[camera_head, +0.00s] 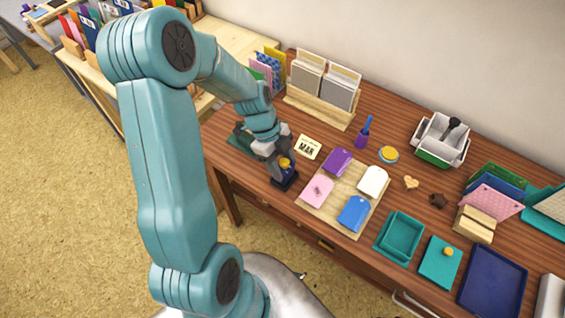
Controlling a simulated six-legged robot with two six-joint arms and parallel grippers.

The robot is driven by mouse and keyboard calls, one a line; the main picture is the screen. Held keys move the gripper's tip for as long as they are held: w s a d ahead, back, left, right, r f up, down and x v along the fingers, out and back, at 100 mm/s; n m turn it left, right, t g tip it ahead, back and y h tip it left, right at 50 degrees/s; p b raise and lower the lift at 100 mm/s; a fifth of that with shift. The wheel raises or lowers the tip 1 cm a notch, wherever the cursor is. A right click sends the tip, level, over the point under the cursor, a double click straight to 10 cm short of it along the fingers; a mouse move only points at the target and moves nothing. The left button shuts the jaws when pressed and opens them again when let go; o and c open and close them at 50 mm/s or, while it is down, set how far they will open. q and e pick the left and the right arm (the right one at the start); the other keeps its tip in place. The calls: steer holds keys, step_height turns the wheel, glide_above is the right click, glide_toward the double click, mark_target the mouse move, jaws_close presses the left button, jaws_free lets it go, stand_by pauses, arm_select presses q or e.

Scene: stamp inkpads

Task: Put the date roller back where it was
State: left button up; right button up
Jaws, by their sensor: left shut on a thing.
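My left gripper (277,163) reaches down to the left part of the wooden desk. It is shut on a small dark blue thing with a yellow part (285,162), which looks like the date roller. The gripper fingers hide much of it. Its dark lower part (286,180) is at or just above the desk, close to the front edge; I cannot tell if it touches. A cream card reading "MAR" (307,147) lies just right of the gripper. A green mat or tray (240,138) lies left of it, partly behind my arm. My right gripper is out of view.
A wooden board (345,210) holds purple, white, pink and blue tags. Teal trays (399,238) and a navy tray (492,283) fill the right side.

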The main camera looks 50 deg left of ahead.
arm_select(q)
steer(key=shift+f+b, duration=0.3)
steer(key=shift+b, duration=0.05)
steer(key=o, duration=1)
steer(key=shift+r, duration=0.1)
steer(key=shift+o, duration=0.2)
steer(key=shift+r+p, duration=0.2)
steer(key=shift+p, duration=0.15)
steer(key=v, duration=1.2)
steer(key=shift+f, duration=0.1)
steer(key=shift+s, duration=0.1)
